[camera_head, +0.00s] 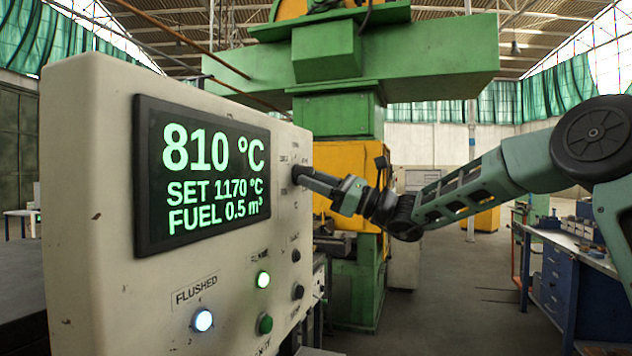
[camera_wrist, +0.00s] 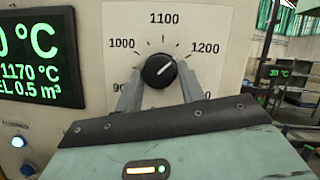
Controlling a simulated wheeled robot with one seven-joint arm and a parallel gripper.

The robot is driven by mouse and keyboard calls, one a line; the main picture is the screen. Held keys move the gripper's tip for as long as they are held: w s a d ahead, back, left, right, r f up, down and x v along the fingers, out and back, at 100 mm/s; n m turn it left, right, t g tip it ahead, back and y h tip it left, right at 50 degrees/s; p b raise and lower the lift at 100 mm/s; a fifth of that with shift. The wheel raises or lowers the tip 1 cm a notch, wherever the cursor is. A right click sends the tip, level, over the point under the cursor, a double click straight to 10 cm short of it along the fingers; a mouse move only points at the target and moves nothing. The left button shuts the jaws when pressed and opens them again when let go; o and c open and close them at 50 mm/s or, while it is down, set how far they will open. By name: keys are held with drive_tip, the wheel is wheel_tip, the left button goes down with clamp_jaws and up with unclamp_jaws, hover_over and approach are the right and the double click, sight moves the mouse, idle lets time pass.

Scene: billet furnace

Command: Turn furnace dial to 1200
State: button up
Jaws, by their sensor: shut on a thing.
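The furnace dial (camera_wrist: 160,71) is a black round knob with a pale pointer line, on a cream panel (camera_wrist: 118,18). In the wrist view its scale shows 1000, 1100 and 1200. The pointer line slants up and right, between the 1100 and 1200 labels. My gripper (camera_wrist: 160,85) is shut on the dial, one finger on each side. In the head view my gripper (camera_head: 303,175) meets the panel's right face; the dial is mostly hidden there. The display (camera_head: 203,170) reads 810 °C, SET 1170 °C, FUEL 0.5 m³.
Small dark knobs sit below my gripper. A blue workbench (camera_head: 570,270) stands at the right. The floor between is clear.

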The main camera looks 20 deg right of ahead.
drive_tip(key=shift+a+m+t+h, duration=0.1)
drive_tip(key=shift+m+t+h, duration=0.55)
drive_tip(key=shift+m, duration=1.25)
drive_tip(key=shift+s+m+t, duration=0.1)
drive_tip(key=shift+m+t, duration=0.25)
drive_tip(key=shift+m, duration=0.05)
drive_tip(key=o, duration=1)
drive_tip(key=shift+f, duration=0.1)
drive_tip(key=b+v, duration=0.3)
drive_tip(key=v, duration=1.4)
drive_tip(key=shift+f, duration=0.1)
